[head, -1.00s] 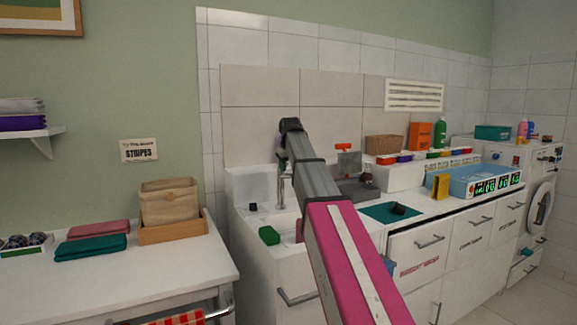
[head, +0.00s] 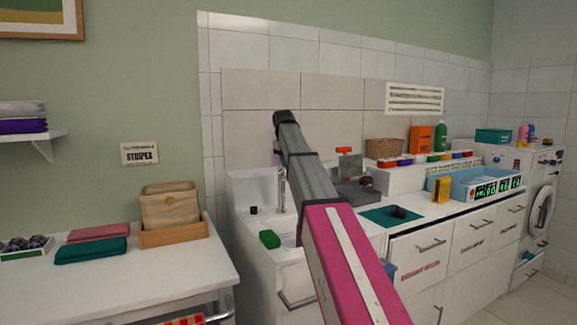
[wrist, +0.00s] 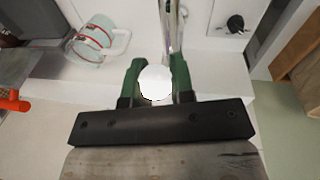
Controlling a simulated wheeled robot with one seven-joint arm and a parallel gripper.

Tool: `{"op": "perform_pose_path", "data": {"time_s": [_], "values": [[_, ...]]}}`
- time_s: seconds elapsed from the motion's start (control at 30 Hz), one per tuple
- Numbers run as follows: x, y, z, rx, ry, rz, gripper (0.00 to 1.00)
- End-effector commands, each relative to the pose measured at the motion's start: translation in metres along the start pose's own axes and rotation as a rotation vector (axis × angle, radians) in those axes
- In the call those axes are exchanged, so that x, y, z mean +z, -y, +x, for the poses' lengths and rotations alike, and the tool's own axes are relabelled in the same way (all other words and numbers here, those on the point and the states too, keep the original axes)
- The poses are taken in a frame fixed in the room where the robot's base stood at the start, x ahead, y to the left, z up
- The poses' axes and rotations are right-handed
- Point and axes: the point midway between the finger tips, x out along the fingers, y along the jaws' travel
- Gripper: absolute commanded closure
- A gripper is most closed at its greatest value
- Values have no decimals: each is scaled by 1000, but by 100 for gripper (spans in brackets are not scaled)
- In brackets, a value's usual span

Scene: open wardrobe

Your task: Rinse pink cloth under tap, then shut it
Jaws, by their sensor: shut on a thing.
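My gripper (wrist: 155,88) has its green fingers on both sides of a round white knob (wrist: 155,80) and is shut on it. The chrome tap (wrist: 172,30) stands right beyond the knob in the wrist view; its spout also shows over the white sink (head: 254,188) in the head view. A pink folded cloth (head: 100,232) lies on the left table.
A red-striped cup (wrist: 93,42) and a small black piece (wrist: 235,24) are near the tap. A wooden box (head: 172,234) stands on the left table. Right of my arm, the counter holds a blue tray (head: 460,192).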

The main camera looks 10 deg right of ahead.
Motion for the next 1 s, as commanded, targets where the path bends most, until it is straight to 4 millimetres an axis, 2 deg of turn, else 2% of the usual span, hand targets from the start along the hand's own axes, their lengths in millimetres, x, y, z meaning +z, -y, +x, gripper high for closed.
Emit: {"op": "perform_pose_path", "data": {"time_s": [0.3, 0.33, 0.4, 0.77, 1.0], "values": [[0, 0, -1, -1, 8, -1, 100], [0, 0, -1, -1, 8, -1, 71], [0, 0, -1, -1, 7, -1, 52], [-2, 0, -2, -1, 7, -1, 52], [-12, -5, -20, 0, 6, 0, 52]]}}
